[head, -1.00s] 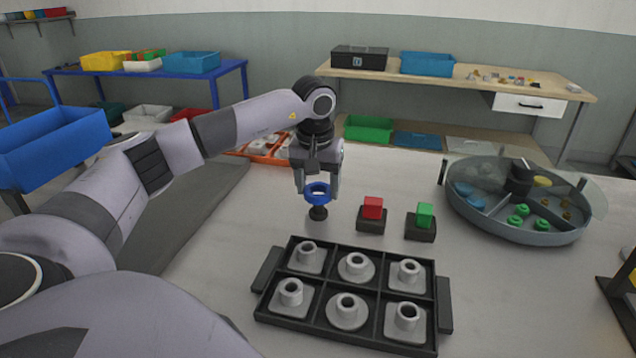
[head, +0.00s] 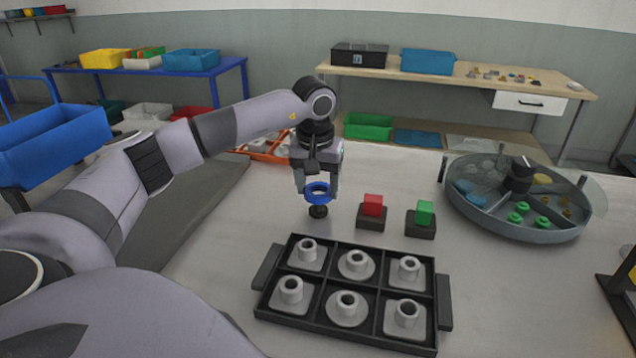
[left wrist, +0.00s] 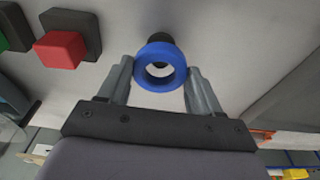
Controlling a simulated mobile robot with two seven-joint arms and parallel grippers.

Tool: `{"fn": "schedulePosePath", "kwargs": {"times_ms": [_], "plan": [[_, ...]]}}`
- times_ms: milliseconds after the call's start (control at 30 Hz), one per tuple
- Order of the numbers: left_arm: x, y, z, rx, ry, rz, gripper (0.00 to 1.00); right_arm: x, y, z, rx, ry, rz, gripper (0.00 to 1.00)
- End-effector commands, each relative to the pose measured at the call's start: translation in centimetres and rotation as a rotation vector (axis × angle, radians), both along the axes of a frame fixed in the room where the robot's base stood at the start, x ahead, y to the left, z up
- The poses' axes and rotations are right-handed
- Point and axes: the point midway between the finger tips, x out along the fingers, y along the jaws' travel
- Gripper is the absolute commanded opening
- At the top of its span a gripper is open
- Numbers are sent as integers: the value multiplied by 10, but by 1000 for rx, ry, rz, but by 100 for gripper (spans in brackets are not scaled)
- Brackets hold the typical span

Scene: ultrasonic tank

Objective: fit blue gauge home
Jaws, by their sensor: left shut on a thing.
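The blue gauge, a blue ring (head: 318,198), is held upright between the fingers of my left gripper (head: 318,188), which is shut on it. A dark round piece (head: 318,211) sits just below the ring; I cannot tell whether it is joined to it. In the left wrist view the ring (left wrist: 160,86) lies between both fingertips, its hole facing the camera, with the dark piece (left wrist: 158,37) partly hidden behind it. A black tray (head: 345,343) in front has six-way dividers and several grey collared sockets (head: 356,265). My right gripper is not in view.
A red block (head: 373,205) and a green block (head: 424,213) on dark bases stand right of the gripper. A round grey tank (head: 530,231) with small parts and a clear cover stands at right. An orange tray (head: 262,150) lies behind the arm.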

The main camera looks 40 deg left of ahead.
Motion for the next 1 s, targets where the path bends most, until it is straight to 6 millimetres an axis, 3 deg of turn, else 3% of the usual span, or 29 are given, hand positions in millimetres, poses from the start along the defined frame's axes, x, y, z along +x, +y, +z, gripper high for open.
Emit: {"fn": "schedulePosePath", "kwargs": {"times_ms": [1000], "plan": [[0, 0, -14, 0, -1, 0, 24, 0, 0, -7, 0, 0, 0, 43]]}}
